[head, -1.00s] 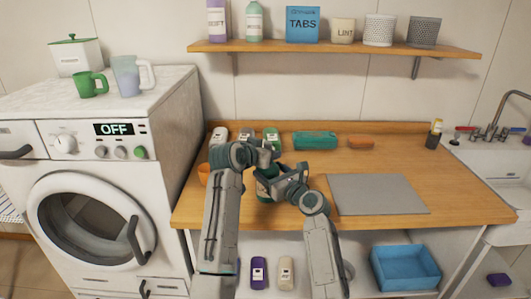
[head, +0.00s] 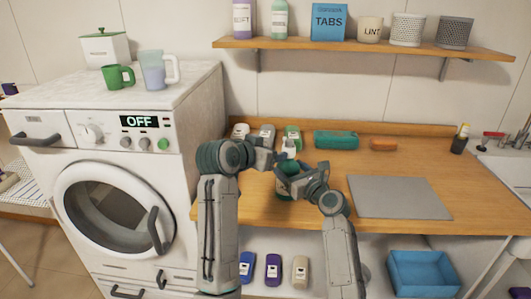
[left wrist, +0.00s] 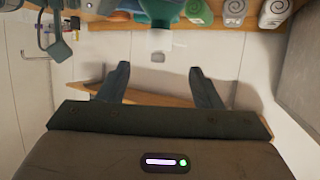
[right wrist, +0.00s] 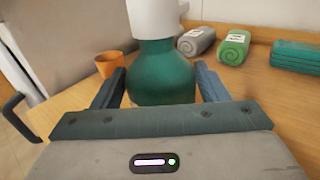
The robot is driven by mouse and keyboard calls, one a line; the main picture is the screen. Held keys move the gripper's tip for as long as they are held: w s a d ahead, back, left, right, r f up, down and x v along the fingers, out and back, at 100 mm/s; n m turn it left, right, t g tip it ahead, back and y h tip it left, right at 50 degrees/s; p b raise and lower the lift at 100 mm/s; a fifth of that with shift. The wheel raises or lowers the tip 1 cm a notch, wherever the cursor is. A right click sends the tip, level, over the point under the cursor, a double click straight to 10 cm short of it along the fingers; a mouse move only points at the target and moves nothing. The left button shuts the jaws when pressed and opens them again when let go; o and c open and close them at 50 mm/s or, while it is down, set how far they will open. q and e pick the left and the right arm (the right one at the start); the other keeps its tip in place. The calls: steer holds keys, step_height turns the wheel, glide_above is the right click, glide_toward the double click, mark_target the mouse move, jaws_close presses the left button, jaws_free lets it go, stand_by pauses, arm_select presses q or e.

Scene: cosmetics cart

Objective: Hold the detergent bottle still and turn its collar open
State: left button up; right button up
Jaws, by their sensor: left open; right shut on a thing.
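The detergent bottle (head: 284,188) is teal green and stands upright on the wooden counter, partly hidden by my grippers in the head view. In the right wrist view its rounded green body (right wrist: 163,75) sits between the fingers, below a white collar (right wrist: 153,18). My right gripper (right wrist: 158,84) is shut on the bottle's body. My left gripper (left wrist: 163,82) is open and empty. In the left wrist view, which looks upside down, the white collar (left wrist: 158,40) lies just beyond the open fingertips, apart from them.
Rolled towels (head: 292,135), a teal case (head: 336,140) and an orange item (head: 383,144) lie behind. An orange cup (right wrist: 108,64) stands nearby. A grey mat (head: 398,197) lies right; a washing machine (head: 110,205) stands left. A blue bin (head: 423,270) sits below.

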arm_select(q)
steer(key=shift+s+a+r, duration=0.25)
steer(key=shift+s+a, duration=0.05)
steer(key=shift+s, duration=0.3)
steer(key=g+y, duration=0.4)
steer(key=g, duration=0.4)
glide_toward(287, 144)
steer(key=x, duration=1.1)
steer(key=c, duration=1.3)
